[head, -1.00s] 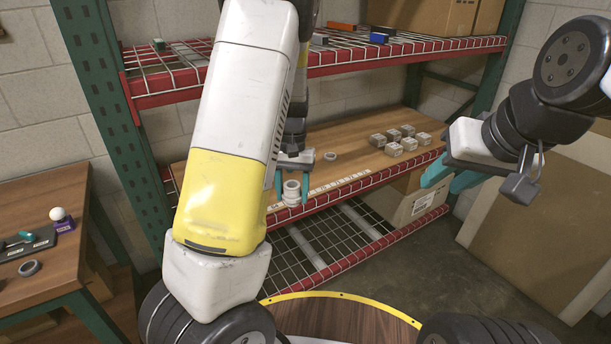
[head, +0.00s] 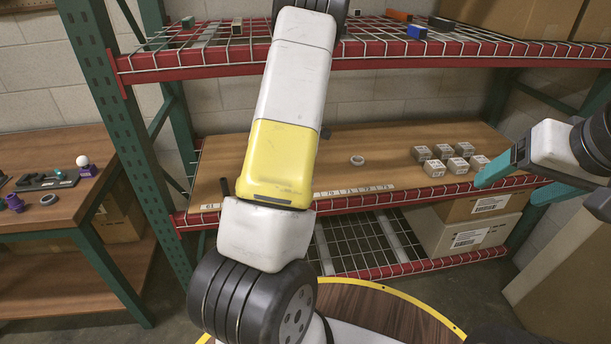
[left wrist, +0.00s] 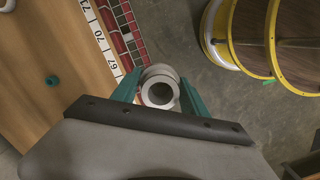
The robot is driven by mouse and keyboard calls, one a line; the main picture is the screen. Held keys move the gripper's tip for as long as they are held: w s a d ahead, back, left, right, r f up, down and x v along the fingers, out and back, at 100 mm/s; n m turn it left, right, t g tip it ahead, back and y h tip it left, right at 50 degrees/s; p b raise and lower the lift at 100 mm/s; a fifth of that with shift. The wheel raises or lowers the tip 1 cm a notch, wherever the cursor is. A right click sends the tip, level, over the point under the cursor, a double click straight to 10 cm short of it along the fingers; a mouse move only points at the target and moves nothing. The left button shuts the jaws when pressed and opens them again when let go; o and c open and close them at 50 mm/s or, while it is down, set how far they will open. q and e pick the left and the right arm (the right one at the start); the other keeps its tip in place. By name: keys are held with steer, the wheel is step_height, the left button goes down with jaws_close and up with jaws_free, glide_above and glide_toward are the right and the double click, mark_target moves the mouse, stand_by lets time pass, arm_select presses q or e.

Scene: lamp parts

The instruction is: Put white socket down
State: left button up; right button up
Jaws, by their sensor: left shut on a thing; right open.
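The white socket (left wrist: 160,88) is a pale ring-shaped piece with a round opening, seen in the left wrist view. My left gripper (left wrist: 158,98) is shut on it, with one teal finger on each side. The socket is off the wooden board, near the red shelf edge, with floor visible behind it. In the head view my own left arm hides the left gripper and the socket. My right gripper (head: 522,178) is open and empty, in front of the shelf's right end.
The wooden shelf board (head: 385,140) carries a grey ring (head: 357,160), several small grey boxes (head: 432,168) and a number strip on its front edge. A side table (head: 40,218) at left holds a white ball (head: 82,161) and a loose ring (head: 48,199).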

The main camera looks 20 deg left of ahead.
arm_select(q)
steer(key=s+a+f+n+y, duration=0.1)
steer(key=a+f+n, duration=0.2)
steer(key=a+n, duration=0.35)
steer(key=s+a+f+n+t, duration=0.1)
steer(key=a+f+n, duration=0.2)
steer(key=a+n, duration=0.35)
steer(key=s+a+f+n+y, duration=0.1)
steer(key=a+f+n, duration=0.2)
steer(key=a+n, duration=0.35)
steer(key=shift+n, duration=0.25)
steer(key=w+d, duration=0.2)
steer(key=w, duration=0.2)
steer(key=w+d, duration=0.2)
steer(key=w, duration=0.3)
steer(key=w+d+f, duration=0.1)
steer(key=w+d, duration=0.1)
steer(key=w, duration=0.3)
steer(key=shift+w+d, duration=0.1)
steer(key=shift+d, duration=0.1)
steer(key=shift+w+f, duration=0.15)
steer(key=shift+f, duration=1.65)
steer(key=o, duration=1.4)
steer(key=shift+f, duration=0.15)
steer(key=shift+c, duration=0.2)
step_height(320, 180, up, 8)
steer(key=s, duration=0.1)
steer(key=shift+d, duration=0.15)
